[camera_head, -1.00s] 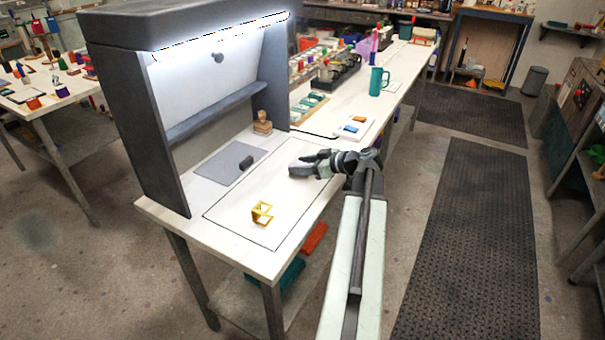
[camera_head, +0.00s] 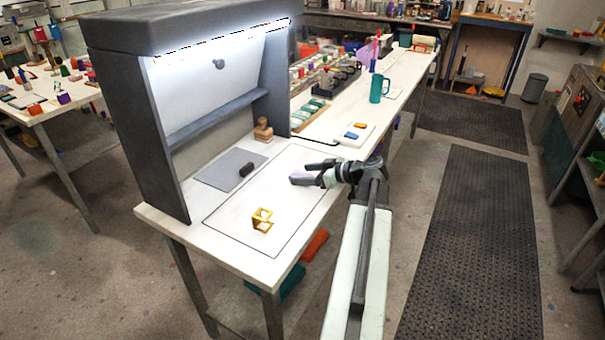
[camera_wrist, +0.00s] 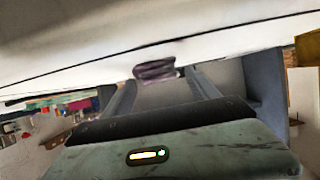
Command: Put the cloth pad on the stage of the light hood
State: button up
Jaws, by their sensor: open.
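The light hood (camera_head: 178,34) is a grey booth with a lit strip, at the left end of the white table. A flat grey panel (camera_head: 217,171), seemingly its stage, lies at its foot with a small dark block (camera_head: 246,170) on it. A small lavender thing, seemingly the cloth pad (camera_head: 298,176), lies at my fingertips. My gripper (camera_head: 308,175) is open, low over the table's right edge, pointing left. In the wrist view a dark purplish folded thing (camera_wrist: 155,70), probably the same pad, shows between the finger ends. Contact with the fingers is unclear.
A yellow open frame (camera_head: 262,219) stands inside the outlined area nearer the front. A wooden stamp (camera_head: 263,130) stands by the hood's right wall. The outlined area is otherwise clear.

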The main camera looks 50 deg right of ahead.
jog(key=p+v, duration=0.3)
jog(key=v, duration=0.6)
jog(key=shift+s+r, duration=0.25)
jog(key=shift+s, duration=0.05)
jog(key=shift+s+d, duration=0.15)
jog(key=shift+s, duration=0.3)
